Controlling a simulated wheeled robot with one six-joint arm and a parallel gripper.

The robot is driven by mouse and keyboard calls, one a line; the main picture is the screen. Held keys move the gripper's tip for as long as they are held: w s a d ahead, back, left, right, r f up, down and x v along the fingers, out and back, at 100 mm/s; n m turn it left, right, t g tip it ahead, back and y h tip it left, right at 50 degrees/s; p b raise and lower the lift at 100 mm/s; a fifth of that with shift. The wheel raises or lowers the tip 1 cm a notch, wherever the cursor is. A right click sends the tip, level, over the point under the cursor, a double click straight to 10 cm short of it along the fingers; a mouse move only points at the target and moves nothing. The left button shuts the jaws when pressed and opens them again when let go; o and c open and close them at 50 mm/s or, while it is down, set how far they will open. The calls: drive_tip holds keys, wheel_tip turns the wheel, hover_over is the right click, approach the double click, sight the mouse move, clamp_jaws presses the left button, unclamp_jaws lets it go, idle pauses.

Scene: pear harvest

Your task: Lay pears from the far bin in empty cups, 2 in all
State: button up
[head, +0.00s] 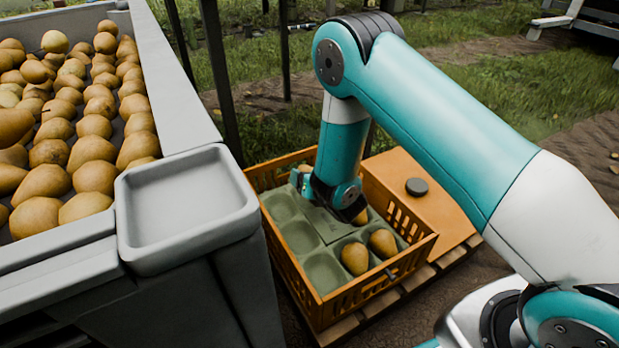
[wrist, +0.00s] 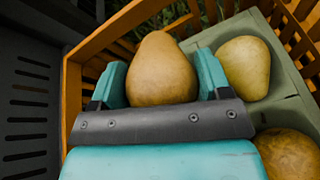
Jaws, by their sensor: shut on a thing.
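My gripper (head: 313,186) reaches down into the far part of the orange crate (head: 330,307). It is shut on a brown pear (wrist: 162,70), which sits upright between the two teal fingers in the wrist view. The crate holds a green cup tray (head: 309,252). Two pears (head: 355,258) (head: 382,243) lie in cups at the near right, and another pear (head: 361,216) shows partly beside my wrist. Cups along the left side look empty. I cannot tell whether the held pear touches the tray.
A grey bin (head: 188,98) full of pears stands at the left, higher than the crate. An empty shallow grey tray (head: 185,208) is at its near corner. An orange-brown box (head: 420,212) with a dark round knob is right of the crate. Dark posts stand behind.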

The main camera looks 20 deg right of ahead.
drive_tip(key=shift+w+r+p, duration=0.15)
drive_tip(key=shift+w+p, duration=0.1)
drive_tip(key=shift+p, duration=0.6)
drive_tip(key=shift+w+p, duration=0.2)
drive_tip(key=shift+p, duration=0.15)
drive_tip(key=shift+a+f, duration=0.1)
drive_tip(key=shift+f, duration=0.15)
drive_tip(key=shift+f+b, duration=0.45)
drive_tip(key=shift+f, duration=0.4)
drive_tip(key=shift+f+b, duration=0.7)
drive_tip(key=shift+f, duration=0.5)
idle(0.3)
